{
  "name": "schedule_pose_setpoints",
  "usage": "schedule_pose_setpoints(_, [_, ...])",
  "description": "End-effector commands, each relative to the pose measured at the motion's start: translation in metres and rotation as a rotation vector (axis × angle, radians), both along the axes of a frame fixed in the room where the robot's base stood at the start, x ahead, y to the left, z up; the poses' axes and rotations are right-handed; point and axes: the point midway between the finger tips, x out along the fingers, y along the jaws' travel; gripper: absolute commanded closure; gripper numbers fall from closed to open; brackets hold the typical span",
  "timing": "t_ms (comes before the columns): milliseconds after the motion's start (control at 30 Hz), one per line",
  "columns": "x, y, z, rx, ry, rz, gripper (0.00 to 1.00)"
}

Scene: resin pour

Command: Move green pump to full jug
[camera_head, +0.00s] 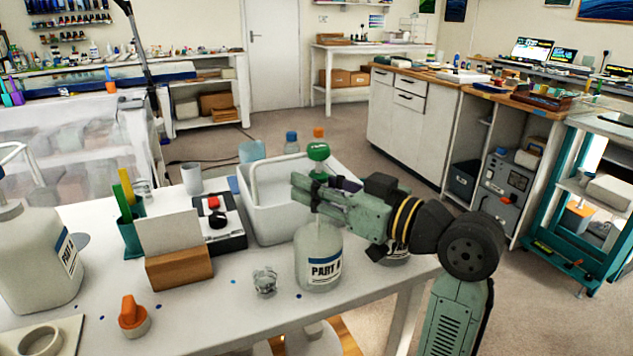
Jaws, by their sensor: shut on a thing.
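The green pump (318,152) stands upright above the front jug, its green head showing over my gripper (312,192). My gripper reaches in from the right and is shut on the pump below its head. The jaws and arm hide most of the stem. The front jug (320,258), labelled "PART", stands directly below the jaws; I cannot tell whether the stem is in its neck. A larger labelled jug (40,262) stands at the far left. Fill levels are hard to tell.
A white tub (262,228) stands behind the front jug, with a black scale (222,243) to its left. A wooden block (180,268) holds a white card. An orange-topped cap (133,316) and a crumpled clear item (264,281) lie in front.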

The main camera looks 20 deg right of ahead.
Motion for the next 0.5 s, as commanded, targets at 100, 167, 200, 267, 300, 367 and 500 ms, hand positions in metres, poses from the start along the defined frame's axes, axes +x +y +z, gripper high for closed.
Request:
schedule_pose_setpoints(100, [-0.0001,0.0001,-0.0087,0.000,-0.001,0.000,1.00])
schedule_pose_setpoints(167, [-0.0001,0.0000,-0.0101,0.000,-0.001,0.000,1.00])
schedule_pose_setpoints(200, [-0.0002,0.0001,-0.0106,0.000,-0.001,0.000,1.00])
schedule_pose_setpoints(267, [-0.0001,0.0001,-0.0109,0.000,-0.001,0.000,1.00])
schedule_pose_setpoints(300, [-0.0001,0.0000,-0.0108,0.000,-0.001,0.000,1.00])
schedule_pose_setpoints(367, [-0.0001,0.0000,-0.0105,0.001,-0.001,0.000,1.00])
schedule_pose_setpoints(500, [-0.0001,0.0000,-0.0104,0.001,-0.001,0.000,1.00])
